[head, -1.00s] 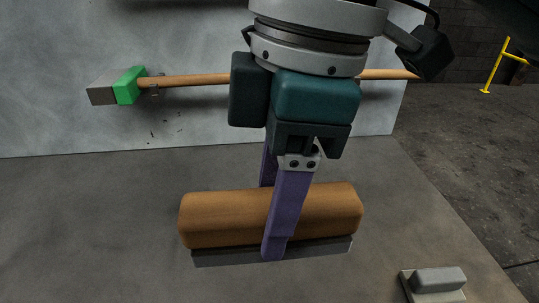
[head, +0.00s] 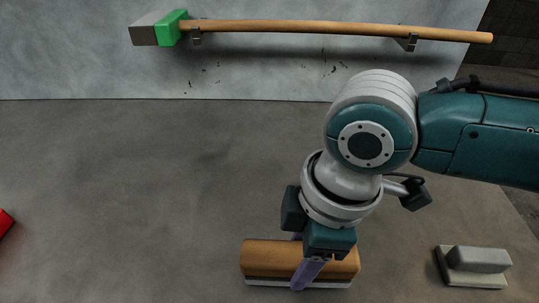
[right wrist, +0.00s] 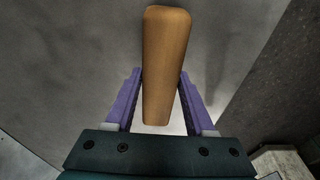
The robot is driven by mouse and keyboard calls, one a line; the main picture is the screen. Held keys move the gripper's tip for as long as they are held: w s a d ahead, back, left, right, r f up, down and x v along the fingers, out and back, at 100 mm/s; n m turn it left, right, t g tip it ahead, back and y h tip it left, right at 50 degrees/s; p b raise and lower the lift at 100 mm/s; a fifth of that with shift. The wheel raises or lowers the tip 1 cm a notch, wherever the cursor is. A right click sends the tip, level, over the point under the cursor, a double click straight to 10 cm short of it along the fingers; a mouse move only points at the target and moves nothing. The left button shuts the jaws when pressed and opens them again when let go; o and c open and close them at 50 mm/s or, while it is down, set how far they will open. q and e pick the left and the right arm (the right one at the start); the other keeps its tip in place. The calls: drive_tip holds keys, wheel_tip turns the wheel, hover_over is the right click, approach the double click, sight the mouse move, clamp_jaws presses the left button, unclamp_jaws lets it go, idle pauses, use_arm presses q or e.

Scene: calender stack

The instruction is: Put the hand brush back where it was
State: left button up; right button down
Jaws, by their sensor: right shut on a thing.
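The hand brush (head: 262,258), a brown wooden block with a pale grey strip of bristles beneath it, is at the bottom of the head view. My right gripper (head: 298,264) comes down on it from above, with its purple fingers shut across the block, one in front and one behind. In the right wrist view the wooden block (right wrist: 165,60) lies lengthwise between the two fingers (right wrist: 160,92). I cannot tell whether the bristles touch the grey surface (head: 130,200). My left gripper is not in view.
A long broom (head: 335,27) with a green and grey head rests on brackets on the pale wall (head: 60,60). Something red (head: 5,222) shows at the left edge. The surface's left and middle are clear.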

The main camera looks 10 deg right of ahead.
drive_tip(key=shift+f, duration=0.35)
